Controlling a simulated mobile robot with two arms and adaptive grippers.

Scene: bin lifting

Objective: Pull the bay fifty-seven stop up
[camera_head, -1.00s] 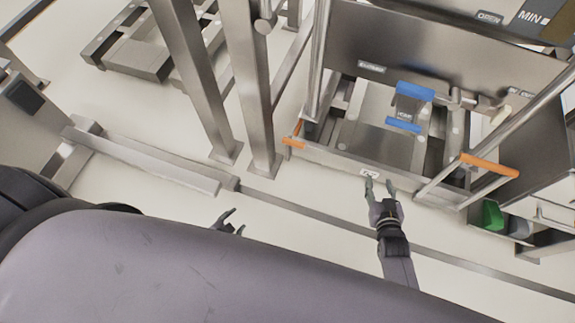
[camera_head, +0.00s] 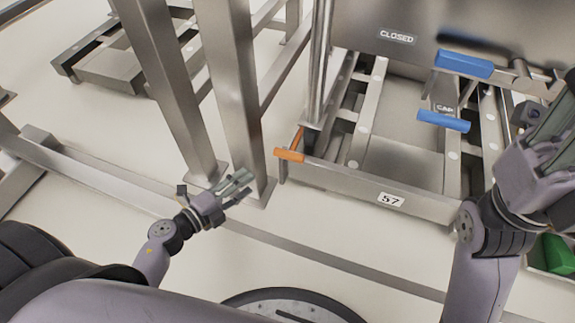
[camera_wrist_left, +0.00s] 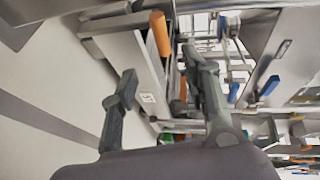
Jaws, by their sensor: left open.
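The orange-handled stop (camera_head: 289,155) sticks out at the left end of the low metal bar with the 57 plate (camera_head: 390,200). In the left wrist view an orange handle (camera_wrist_left: 159,33) shows just beyond the fingertips. My left gripper (camera_head: 243,184) is open and empty, to the left of the orange handle and apart from it in the head view. Its two spread fingers also show in the left wrist view (camera_wrist_left: 158,64). My right gripper (camera_head: 550,125) is at the right edge, in front of the frame; its fingers are partly cut off, so its opening is unclear.
Steel posts (camera_head: 232,90) stand behind my left gripper. Blue handles (camera_head: 464,64) (camera_head: 443,121) sit above the bay, below a panel with a CLOSED label (camera_head: 397,37). A green object (camera_head: 558,252) is at the lower right. Floor in front of the bar is clear.

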